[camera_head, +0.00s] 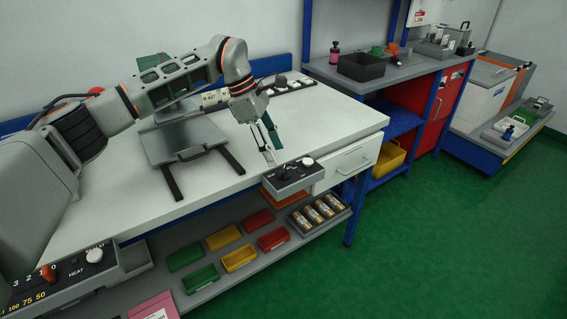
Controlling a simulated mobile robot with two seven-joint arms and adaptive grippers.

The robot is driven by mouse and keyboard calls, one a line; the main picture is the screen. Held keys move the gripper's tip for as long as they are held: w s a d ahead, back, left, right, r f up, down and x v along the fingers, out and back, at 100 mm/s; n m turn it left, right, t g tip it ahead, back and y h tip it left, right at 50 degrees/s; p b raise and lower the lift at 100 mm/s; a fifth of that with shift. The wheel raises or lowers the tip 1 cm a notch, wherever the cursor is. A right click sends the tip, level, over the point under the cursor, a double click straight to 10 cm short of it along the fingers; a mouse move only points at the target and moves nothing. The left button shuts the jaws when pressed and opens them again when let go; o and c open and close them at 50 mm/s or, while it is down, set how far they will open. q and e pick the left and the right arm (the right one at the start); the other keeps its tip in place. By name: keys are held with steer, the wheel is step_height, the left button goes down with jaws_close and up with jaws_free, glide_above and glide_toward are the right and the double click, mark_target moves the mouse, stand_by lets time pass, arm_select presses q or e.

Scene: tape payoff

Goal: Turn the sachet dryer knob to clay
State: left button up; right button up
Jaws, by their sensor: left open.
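A dark control box (293,175) sits at the front edge of the white workbench, with a white knob (308,161) on its top and a smaller dark control beside it. Its markings are too small to read, so I cannot tell the knob's setting or whether this is the sachet dryer. My left gripper (271,149) is open and empty, pointing down just behind and left of this box, apart from the white knob. A second dark panel (66,280) at the lower left reads HEAT, with a white knob (95,255) and an orange one (47,272). My right gripper is out of view.
A grey flat-plated device (183,141) stands on the workbench (110,190) under my left arm. A black strip with knobs (281,86) lies at the back. Coloured bins (240,258) fill the lower shelf. Green floor (440,240) is clear at right.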

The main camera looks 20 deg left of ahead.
mark_target(284, 168)
arm_select(q)
steer(key=shift+x, duration=2.8)
steer(key=c, duration=1.1)
